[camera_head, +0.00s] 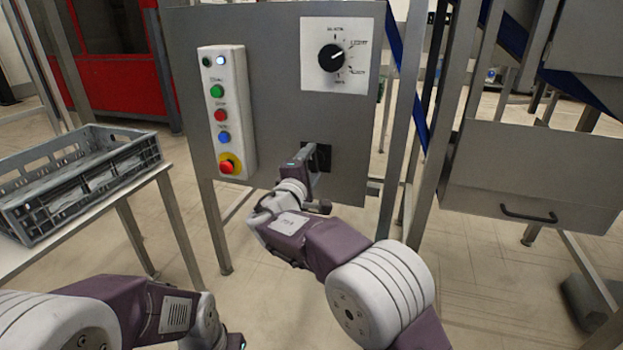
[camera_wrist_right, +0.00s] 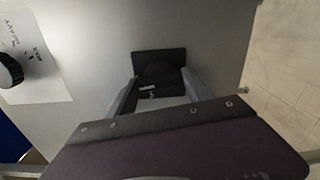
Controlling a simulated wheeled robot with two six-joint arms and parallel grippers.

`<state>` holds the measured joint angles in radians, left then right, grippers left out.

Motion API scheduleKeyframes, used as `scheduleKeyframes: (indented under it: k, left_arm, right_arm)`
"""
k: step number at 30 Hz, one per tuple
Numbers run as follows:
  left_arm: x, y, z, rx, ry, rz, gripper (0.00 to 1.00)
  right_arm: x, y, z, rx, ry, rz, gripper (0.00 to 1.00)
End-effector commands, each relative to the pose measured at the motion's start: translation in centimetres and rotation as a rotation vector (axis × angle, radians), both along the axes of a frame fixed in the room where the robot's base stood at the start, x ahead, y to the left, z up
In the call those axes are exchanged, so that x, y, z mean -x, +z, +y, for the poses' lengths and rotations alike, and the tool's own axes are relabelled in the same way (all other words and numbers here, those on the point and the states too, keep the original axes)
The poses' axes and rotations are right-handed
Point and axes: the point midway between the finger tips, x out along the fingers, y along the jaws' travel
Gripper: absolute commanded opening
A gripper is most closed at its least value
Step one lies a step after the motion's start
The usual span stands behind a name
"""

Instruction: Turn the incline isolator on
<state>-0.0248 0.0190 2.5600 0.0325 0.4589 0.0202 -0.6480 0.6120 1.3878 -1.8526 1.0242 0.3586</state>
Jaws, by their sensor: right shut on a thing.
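The incline isolator is a black switch (camera_head: 401,157) on a square black plate, low on the right side of the grey panel. In the right wrist view its black plate and handle (camera_wrist_right: 158,64) show straight ahead. My right gripper (camera_head: 324,155) reaches up to it from below and in front. In the right wrist view its two fingers (camera_wrist_right: 162,88) stand on either side of the black handle and are shut on it. The gripper hides part of the switch, and I cannot read its position marks.
A control box (camera_head: 227,112) with coloured buttons and a red emergency stop is left of the isolator. A selector dial (camera_head: 331,58) on a white plate is above. A grey crate (camera_head: 80,180) stands on a table at left. A drawer-like metal box (camera_head: 530,180) stands at right.

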Motion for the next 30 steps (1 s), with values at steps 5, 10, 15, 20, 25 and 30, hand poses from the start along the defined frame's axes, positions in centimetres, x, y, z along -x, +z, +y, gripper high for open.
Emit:
scheduleKeyframes:
  k: [5, 10, 15, 20, 25, 30]
  left_arm:
    - [0.0, -2.0, 0.0, 0.0, 0.0, 0.0, 0.36]
    - [0.0, -2.6, 0.0, 0.0, 0.0, 0.0, 0.36]
    - [0.0, -2.9, 0.0, 0.0, 0.0, 0.0, 0.36]
    - [0.0, -2.8, 0.0, 0.0, 0.0, 0.0, 0.36]
    - [0.0, -2.8, 0.0, 0.0, 0.0, 0.0, 0.36]
    - [0.0, -2.8, 0.0, 0.0, 0.0, 0.0, 0.36]
  right_arm:
    - [0.0, -0.4, 0.1, -0.078, 0.003, -0.026, 0.2]
    - [0.0, -0.2, 0.1, -0.122, 0.004, -0.039, 0.2]
    - [0.0, 0.0, 0.1, -0.14, 0.004, -0.046, 0.2]
    - [0.0, 0.1, 0.1, -0.143, 0.004, -0.047, 0.2]
    - [0.0, 0.1, 0.1, -0.143, 0.004, -0.047, 0.2]
    - [0.0, 0.1, 0.1, -0.142, 0.003, -0.047, 0.82]
